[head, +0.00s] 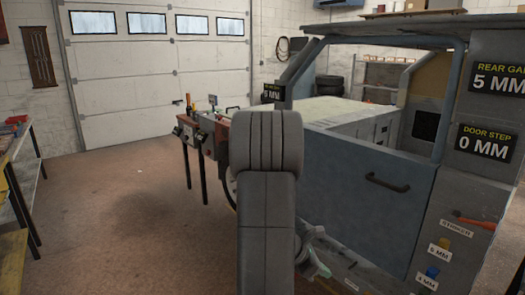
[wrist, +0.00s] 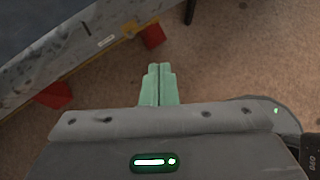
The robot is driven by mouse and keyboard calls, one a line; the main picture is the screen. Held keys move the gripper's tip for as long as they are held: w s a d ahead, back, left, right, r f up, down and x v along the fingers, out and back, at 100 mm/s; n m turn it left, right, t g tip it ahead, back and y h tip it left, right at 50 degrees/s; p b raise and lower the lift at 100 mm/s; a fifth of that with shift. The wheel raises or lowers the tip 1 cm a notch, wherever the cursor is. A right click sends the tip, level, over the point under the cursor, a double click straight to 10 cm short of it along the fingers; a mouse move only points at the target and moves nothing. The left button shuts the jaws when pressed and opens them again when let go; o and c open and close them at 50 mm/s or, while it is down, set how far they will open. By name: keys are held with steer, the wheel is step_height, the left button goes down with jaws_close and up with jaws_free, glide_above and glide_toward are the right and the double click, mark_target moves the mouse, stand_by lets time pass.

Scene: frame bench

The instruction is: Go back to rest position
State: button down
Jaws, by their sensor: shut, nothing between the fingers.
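My gripper (wrist: 159,70) shows in the wrist view as two pale green fingers pressed together, with nothing between them. It points down over the brown floor, to the right of the frame bench's lower edge and apart from it. In the head view my arm's grey link stands in the middle. Part of my gripper (head: 318,262) shows low behind it, near the bench's lower side. The link hides part of the bench's left end.
The bench (head: 350,180) has a blue-grey door panel with a dark handle (head: 387,183). Signs read "5 MM" and "0 MM" (head: 485,143). Red feet (wrist: 153,36) stick out at its base. A workbench (head: 18,165) stands far left. Open floor (head: 120,220) lies left of my arm.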

steer(key=shift+s+a, duration=0.2)
steer(key=shift+a, duration=1.15)
steer(key=shift+r+m, duration=0.1)
steer(key=shift+m, duration=0.2)
